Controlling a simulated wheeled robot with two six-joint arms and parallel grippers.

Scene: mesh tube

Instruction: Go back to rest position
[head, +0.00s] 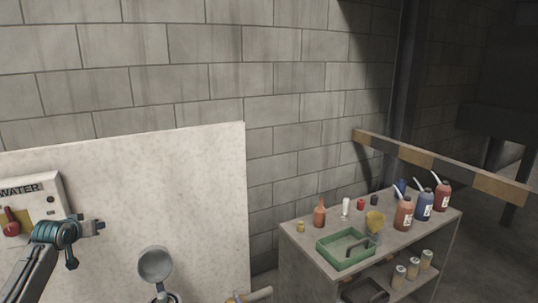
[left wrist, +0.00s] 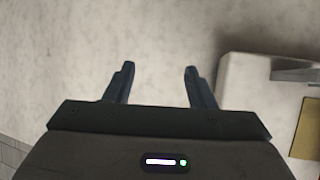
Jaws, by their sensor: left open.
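My left gripper (head: 88,245) is at the lower left of the head view, in front of the white panel and just right of the "WATER" box (head: 30,200). In the left wrist view my left gripper (left wrist: 158,72) has its two fingers apart with nothing between them. The pale box edge shows at the right of that view, clear of the fingers. My right gripper is not in view.
A white panel (head: 180,200) stands against the block wall. A round grey cup-like thing (head: 155,264) is at the bottom. At right, a table (head: 300,250) carries a green tray (head: 345,262), bottles and small items. A striped barrier (head: 440,166) runs behind it.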

